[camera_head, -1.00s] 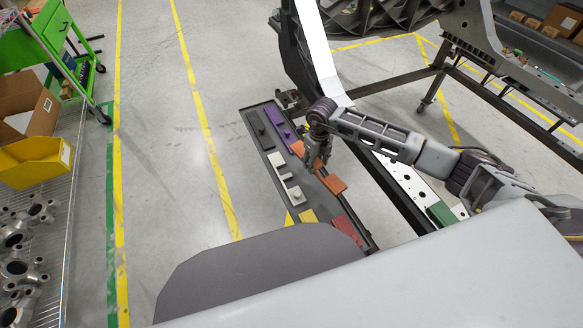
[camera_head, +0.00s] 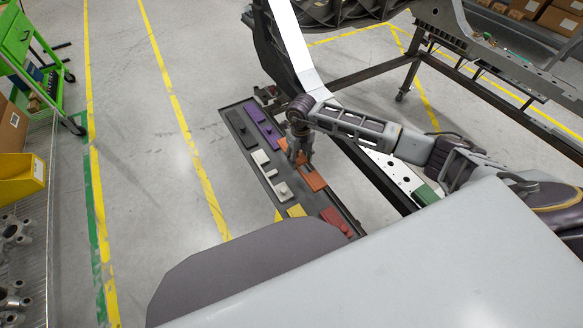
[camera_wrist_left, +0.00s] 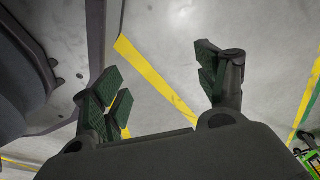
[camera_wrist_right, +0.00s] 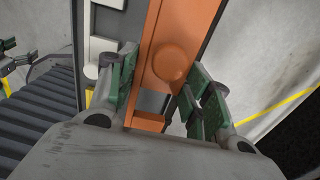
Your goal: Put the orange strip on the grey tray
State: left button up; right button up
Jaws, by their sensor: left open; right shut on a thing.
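The orange strip (camera_head: 315,181) is long and flat with a round knob. My right gripper (camera_head: 302,160) is shut on it, and the fingers stand on both sides of the strip in the right wrist view (camera_wrist_right: 163,95). The strip lies over the right side of the long dark grey tray (camera_head: 341,206), between the purple and red pieces and roughly in line with them. I cannot tell whether its underside touches the tray. The gripper hides part of the strip. My left gripper (camera_wrist_left: 160,82) is open and empty above the floor, out of the head view.
The tray also holds a purple piece (camera_head: 263,122), a dark grey piece (camera_head: 240,129), white pieces (camera_head: 262,162), a yellow piece (camera_head: 296,211) and a red piece (camera_head: 334,218). A metal frame (camera_head: 375,180) runs close to the tray's right.

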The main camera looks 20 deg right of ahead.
aim_at(299, 159)
notch_tip(299, 159, down, 4)
jog(key=shift+r, duration=0.15)
jog(key=shift+f, duration=0.45)
pick_arm(q)
jog(key=shift+w+d+r, duration=0.55)
jog(key=shift+w+r, duration=0.2)
jog(key=shift+s, duration=0.1)
